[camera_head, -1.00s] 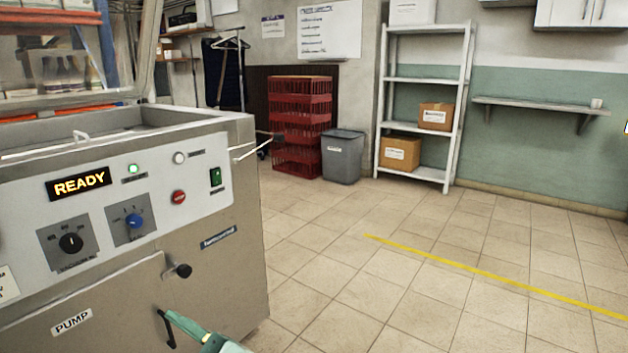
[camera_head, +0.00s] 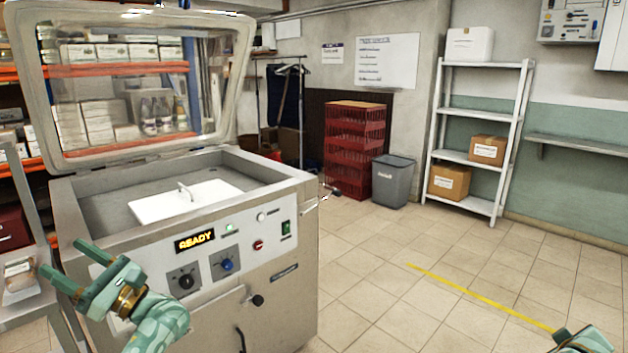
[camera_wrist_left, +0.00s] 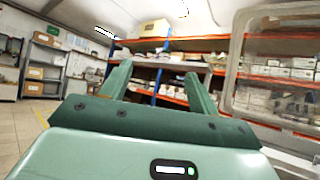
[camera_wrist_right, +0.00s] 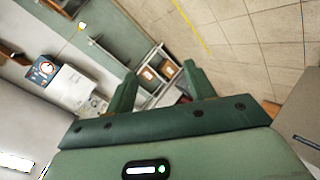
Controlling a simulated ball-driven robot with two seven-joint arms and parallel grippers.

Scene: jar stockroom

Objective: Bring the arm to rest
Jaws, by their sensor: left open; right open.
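My left gripper (camera_head: 73,267) is open and empty at the lower left of the head view, in front of the left end of the steel machine. In the left wrist view its two fingers (camera_wrist_left: 158,82) stand apart with nothing between them. My right arm shows only as a small green part at the bottom right corner of the head view. In the right wrist view my right gripper (camera_wrist_right: 162,92) has its fingers apart and nothing between them.
The steel machine (camera_head: 290,325) has its clear lid raised and its display reads READY. A side table (camera_head: 30,310) with a packet is at far left. A grey bin (camera_head: 393,182), red crates (camera_head: 350,150) and a white shelf (camera_head: 482,160) stand behind. The tiled floor at right is clear.

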